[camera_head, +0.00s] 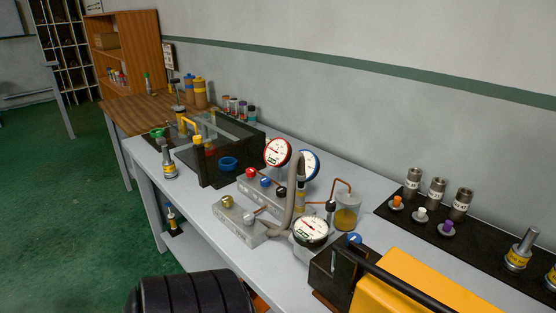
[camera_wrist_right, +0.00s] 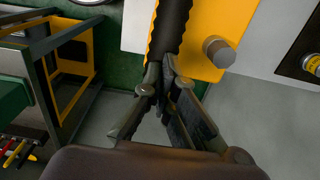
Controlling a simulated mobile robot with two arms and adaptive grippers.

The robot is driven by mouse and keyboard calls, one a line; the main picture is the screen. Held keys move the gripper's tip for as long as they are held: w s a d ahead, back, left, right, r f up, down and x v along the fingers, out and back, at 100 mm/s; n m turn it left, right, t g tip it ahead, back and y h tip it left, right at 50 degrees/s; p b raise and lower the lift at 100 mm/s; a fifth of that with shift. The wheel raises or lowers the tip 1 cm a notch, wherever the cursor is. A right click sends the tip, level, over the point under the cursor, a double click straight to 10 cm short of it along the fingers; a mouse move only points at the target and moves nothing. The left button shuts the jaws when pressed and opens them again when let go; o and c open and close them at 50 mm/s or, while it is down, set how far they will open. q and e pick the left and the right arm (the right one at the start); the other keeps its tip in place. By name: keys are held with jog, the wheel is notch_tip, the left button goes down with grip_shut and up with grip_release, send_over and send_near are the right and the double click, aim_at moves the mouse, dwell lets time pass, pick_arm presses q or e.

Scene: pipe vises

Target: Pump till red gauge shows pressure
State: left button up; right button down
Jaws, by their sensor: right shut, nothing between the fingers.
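The red-rimmed gauge (camera_head: 277,152) stands on a grey valve block (camera_head: 255,190) on the bench. Its needle reading is too small to make out. A yellow pump body (camera_head: 415,287) with a long black handle (camera_head: 400,281) is at the bottom right of the head view. In the right wrist view, a black ribbed handle (camera_wrist_right: 173,28) lies over a yellow surface (camera_wrist_right: 213,30). My right gripper (camera_wrist_right: 166,75) is shut and empty, its fingertips at the handle's near end; whether they touch it I cannot tell. My left gripper is not in view.
A blue-rimmed gauge (camera_head: 310,165) and a black-rimmed gauge (camera_head: 310,231) stand close by, with hoses and a glass jar (camera_head: 346,217). Fittings stand on a black mat (camera_head: 400,219) at right. A brown shelf (camera_head: 130,45) stands behind.

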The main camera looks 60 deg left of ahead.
jog(key=shift+d+f+b, duration=0.15)
jog(key=shift+f+b, duration=0.7)
jog(key=shift+f, duration=0.3)
jog(key=shift+d+f+b, duration=0.1)
jog(key=shift+f+b, duration=0.75)
jog(key=shift+f, duration=0.3)
jog(key=shift+r, duration=0.1)
jog(key=r+p, duration=0.1)
jog(key=r, duration=0.1)
jog(key=r+p, duration=0.2)
jog(key=r, duration=0.1)
jog(key=a+r+p, duration=0.1)
jog(key=r+p, duration=0.1)
jog(key=r, duration=0.1)
jog(key=shift+r, duration=0.25)
notch_tip(320, 180, up, 7)
jog(key=a+p, duration=0.2)
jog(key=p, duration=0.3)
jog(key=shift+s+f, duration=0.15)
jog(key=shift+s, duration=0.2)
jog(key=shift+d+f, duration=0.1)
